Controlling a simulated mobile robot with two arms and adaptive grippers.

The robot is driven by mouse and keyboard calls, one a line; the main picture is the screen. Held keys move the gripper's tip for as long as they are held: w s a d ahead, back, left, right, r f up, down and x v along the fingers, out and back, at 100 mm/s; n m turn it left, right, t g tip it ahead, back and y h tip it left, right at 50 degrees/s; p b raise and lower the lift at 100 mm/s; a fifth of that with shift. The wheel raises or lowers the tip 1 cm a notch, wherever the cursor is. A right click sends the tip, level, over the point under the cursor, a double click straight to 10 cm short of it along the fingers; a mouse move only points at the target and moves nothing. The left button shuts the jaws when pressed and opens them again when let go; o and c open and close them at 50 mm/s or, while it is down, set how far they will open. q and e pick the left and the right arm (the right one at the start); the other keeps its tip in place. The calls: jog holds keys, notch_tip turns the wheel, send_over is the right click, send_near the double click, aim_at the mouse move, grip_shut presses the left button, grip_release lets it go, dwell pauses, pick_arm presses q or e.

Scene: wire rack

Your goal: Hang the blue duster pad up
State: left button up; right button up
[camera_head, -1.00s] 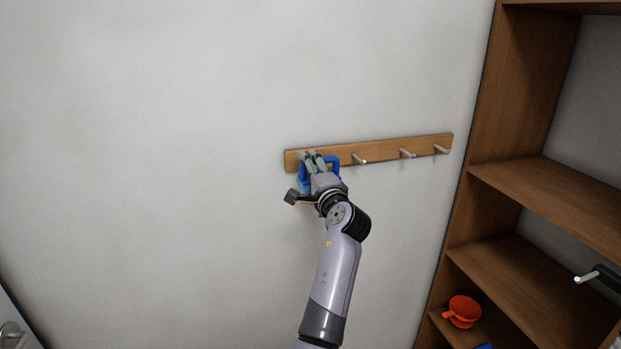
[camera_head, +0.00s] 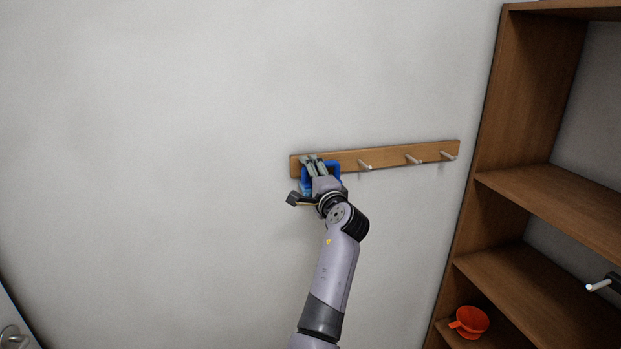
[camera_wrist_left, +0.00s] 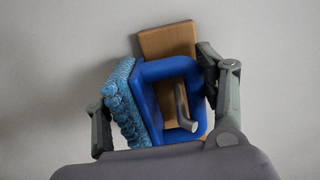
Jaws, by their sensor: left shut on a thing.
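The blue duster pad (camera_wrist_left: 126,104) has a fuzzy textured face and a smooth blue loop handle (camera_wrist_left: 151,72). In the head view the blue handle (camera_head: 334,168) shows at the left end of the wooden peg rail (camera_head: 390,157), mostly behind my gripper. My left gripper (camera_head: 313,166) is shut on the pad, with one finger on each side in the left wrist view (camera_wrist_left: 152,90). A metal peg (camera_wrist_left: 182,105) shows within the handle's opening. I cannot tell how far it passes through. My right gripper is out of view.
Further pegs (camera_head: 365,166) to the right on the rail are bare. A pale rod (camera_head: 599,284) juts in at the right edge. The wall to the left is clear.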

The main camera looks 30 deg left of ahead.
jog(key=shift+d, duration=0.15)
pick_arm(q)
jog(key=o, duration=1.4)
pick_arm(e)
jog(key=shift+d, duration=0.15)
